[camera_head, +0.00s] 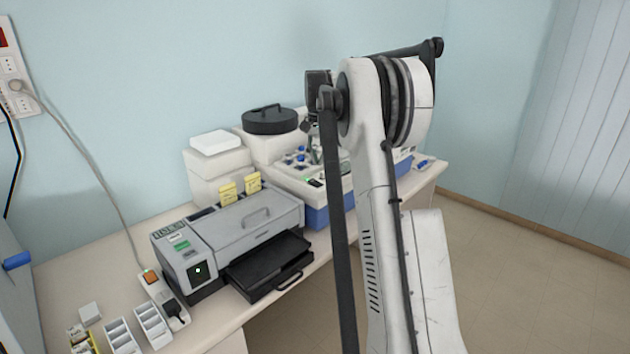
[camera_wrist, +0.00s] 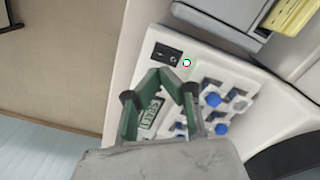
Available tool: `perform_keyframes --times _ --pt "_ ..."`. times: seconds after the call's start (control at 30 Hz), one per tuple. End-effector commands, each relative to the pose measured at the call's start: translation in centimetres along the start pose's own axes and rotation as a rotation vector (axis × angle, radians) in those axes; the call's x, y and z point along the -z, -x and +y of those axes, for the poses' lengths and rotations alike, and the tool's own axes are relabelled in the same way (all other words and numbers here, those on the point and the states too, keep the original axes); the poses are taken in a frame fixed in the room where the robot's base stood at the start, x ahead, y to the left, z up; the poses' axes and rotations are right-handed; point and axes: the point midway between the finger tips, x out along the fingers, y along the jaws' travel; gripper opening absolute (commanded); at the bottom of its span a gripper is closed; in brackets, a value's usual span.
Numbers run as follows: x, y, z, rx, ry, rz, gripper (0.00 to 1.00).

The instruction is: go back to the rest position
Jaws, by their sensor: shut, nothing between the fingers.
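My gripper (camera_wrist: 165,76) shows in the wrist view with its green fingers closed together at the tips and nothing between them. The unit's blue-capped and grey knobs (camera_wrist: 213,99) lie to the right of the fingers. In the head view my arm (camera_head: 375,200) stands raised in front of the bench and covers part of the same unit (camera_head: 315,212). My gripper is mostly hidden there.
A grey printer-like machine (camera_head: 240,235) with a black tray (camera_head: 268,268) stands left of the unit on the bench (camera_head: 112,262). White boxes (camera_head: 218,165) and a black-lidded container (camera_head: 269,121) stand behind. Slide racks (camera_head: 153,325) lie at the front left. The floor (camera_head: 520,290) right of the arm is clear.

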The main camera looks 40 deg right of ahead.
Motion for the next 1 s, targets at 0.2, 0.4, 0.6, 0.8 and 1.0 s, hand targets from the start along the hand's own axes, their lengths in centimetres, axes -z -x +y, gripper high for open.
perform_keyframes --times 0.2,0.4,0.6,0.8,1.0 --pt "0.0 -0.1 0.0 0.000 0.000 0.000 0.00" --pt "0.0 -0.1 0.0 0.000 0.000 0.000 0.00" --pt "-1.1 0.5 -0.6 0.004 0.019 0.010 0.00" --pt "-6.0 2.8 -2.8 0.025 0.104 0.060 0.00" --pt "-12.2 4.8 -4.7 0.053 0.208 0.123 0.00"
